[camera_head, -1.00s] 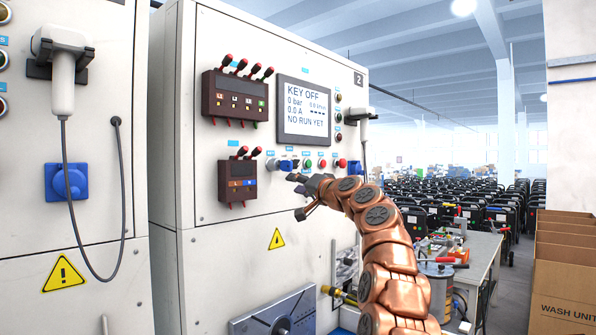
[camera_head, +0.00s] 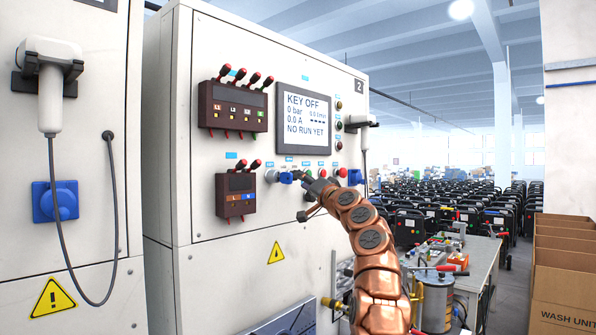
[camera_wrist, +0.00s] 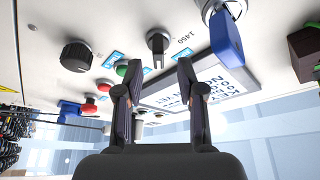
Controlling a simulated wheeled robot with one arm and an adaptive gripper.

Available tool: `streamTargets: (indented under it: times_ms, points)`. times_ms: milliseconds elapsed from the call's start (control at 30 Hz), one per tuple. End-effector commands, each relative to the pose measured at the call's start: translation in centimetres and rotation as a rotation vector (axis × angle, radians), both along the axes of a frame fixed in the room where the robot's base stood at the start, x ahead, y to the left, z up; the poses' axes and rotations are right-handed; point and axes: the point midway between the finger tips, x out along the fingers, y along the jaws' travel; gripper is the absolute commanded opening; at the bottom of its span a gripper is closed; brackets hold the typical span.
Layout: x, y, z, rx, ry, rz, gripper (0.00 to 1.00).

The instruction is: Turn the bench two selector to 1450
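The bench two selector, a dark knob on a round grey base (camera_wrist: 158,42), shows in the wrist view beside a printed "1450" (camera_wrist: 185,38). A narrow pointer or grip bar sticks out from it. My gripper (camera_wrist: 153,76) is open, its two dark fingers spread either side of the selector's line. The fingers appear short of the knob, with nothing between them; contact is not visible. In the head view my gripper (camera_head: 302,196) is at the control row of bench two (camera_head: 215,60), partly covering it, so the selector cannot be picked out there. The display (camera_head: 303,118) reads KEY OFF.
A blue-handled switch (camera_wrist: 225,38) is close beside the selector in the wrist view. A green button (camera_wrist: 121,70), red buttons (camera_wrist: 104,85) and a black knob (camera_wrist: 76,55) are on the other side. A dark red terminal block (camera_head: 236,194) juts out left of my gripper.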

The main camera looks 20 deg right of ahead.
Motion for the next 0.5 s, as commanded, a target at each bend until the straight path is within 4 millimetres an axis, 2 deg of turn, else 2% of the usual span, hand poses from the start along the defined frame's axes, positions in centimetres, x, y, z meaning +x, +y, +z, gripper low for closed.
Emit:
streamTargets:
  times_ms: [33,500]
  points:
    - [0.4,-0.1,0.6,0.0,0.001,-0.002,0.39]
    - [3.4,0.5,1.3,0.001,0.002,-0.002,0.39]
